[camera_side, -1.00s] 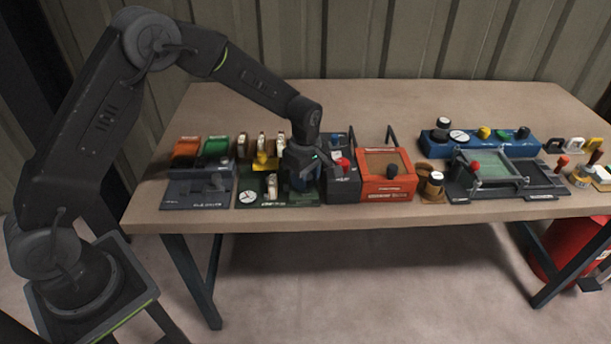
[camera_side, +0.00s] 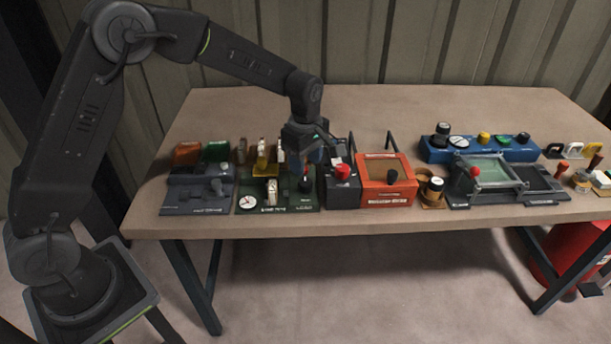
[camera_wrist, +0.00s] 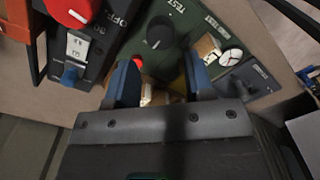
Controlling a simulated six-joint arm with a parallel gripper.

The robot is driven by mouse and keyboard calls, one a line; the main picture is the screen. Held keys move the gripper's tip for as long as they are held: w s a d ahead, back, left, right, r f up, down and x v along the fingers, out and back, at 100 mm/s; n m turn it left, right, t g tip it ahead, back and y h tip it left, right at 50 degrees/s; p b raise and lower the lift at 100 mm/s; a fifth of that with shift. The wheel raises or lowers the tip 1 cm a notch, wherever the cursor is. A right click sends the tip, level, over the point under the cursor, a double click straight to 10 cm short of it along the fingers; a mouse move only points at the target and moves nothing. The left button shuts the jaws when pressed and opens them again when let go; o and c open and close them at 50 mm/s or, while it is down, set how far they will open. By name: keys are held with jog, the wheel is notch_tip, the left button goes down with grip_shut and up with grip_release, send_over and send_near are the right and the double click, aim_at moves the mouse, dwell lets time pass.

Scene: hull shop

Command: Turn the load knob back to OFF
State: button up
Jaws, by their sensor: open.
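A black round knob (camera_wrist: 160,32) stands on a green panel (camera_wrist: 192,12) in the wrist view, with the word TEST beside it. In the side view the knob (camera_side: 305,185) is on the right part of the same green panel (camera_side: 281,203). I take it as the load knob, but its label and exact setting are too small to read. My gripper (camera_wrist: 160,80) is open, its two blue fingers apart with nothing gripped between them. In the side view my gripper (camera_side: 317,153) hangs above the panel's rear right, apart from the knob.
A white round gauge (camera_side: 248,198) sits on the panel's left. A dark box with a red knob (camera_side: 343,172) stands close on the right, then an orange box (camera_side: 388,197) with an upright rod. A grey unit (camera_side: 197,200) is on the left. The table's front strip is clear.

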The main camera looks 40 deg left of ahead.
aim_at(304, 182)
notch_tip(304, 182, up, 7)
jog(key=shift+r, duration=0.15)
dwell(0.4)
jog(key=s+a+r+m+t, duration=0.1)
jog(key=s+r+m+t, duration=0.2)
jog(key=s+r+m, duration=0.65)
jog(key=s+a+m+t, duration=0.1)
jog(key=s+m, duration=0.7)
jog(key=s, duration=1)
jog(key=shift+s+f+m+t, duration=0.25)
jog(key=shift+s+m+t, duration=0.1)
jog(key=shift+t, duration=0.45)
jog(key=shift+w+a, duration=0.1)
jog(key=shift+c, duration=0.2)
